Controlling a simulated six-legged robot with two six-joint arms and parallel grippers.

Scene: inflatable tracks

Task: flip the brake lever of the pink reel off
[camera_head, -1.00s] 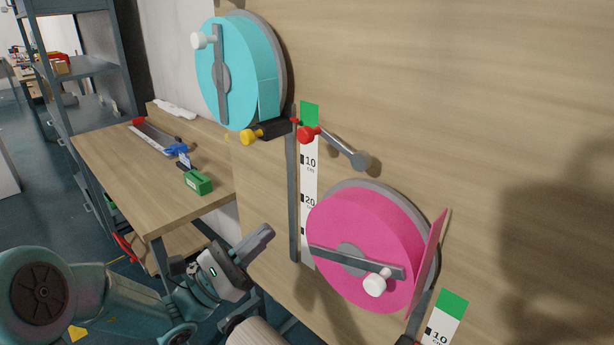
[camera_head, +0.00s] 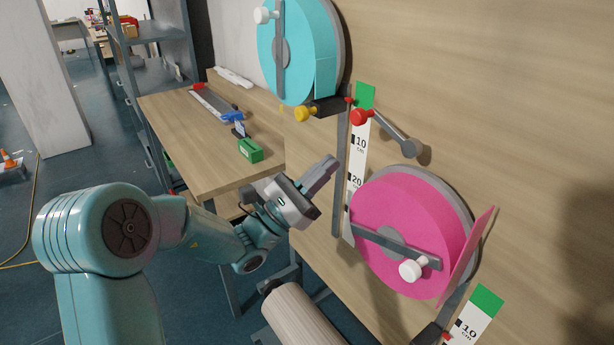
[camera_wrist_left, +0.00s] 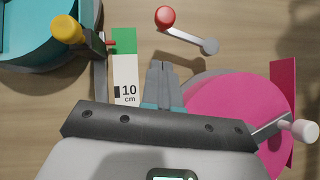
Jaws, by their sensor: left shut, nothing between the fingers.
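The pink reel (camera_head: 395,215) is mounted on the wooden panel, with a grey crank bar and white knob on its face. Above it, a grey lever (camera_head: 390,133) with a red ball knob (camera_head: 361,117) slants down to the right to a grey pivot; I take it as the reel's brake lever. The wrist view also shows the lever (camera_wrist_left: 188,33). My left gripper (camera_head: 328,166) is shut and empty, below and left of the red knob. In the wrist view its fingertips (camera_wrist_left: 162,68) point toward the lever, apart from it. My right gripper is not in view.
A scale strip (camera_head: 360,145) hangs beside the pink reel. A workbench (camera_head: 190,130) with a green box (camera_head: 250,150) stands left. A wooden roller (camera_head: 300,318) is below.

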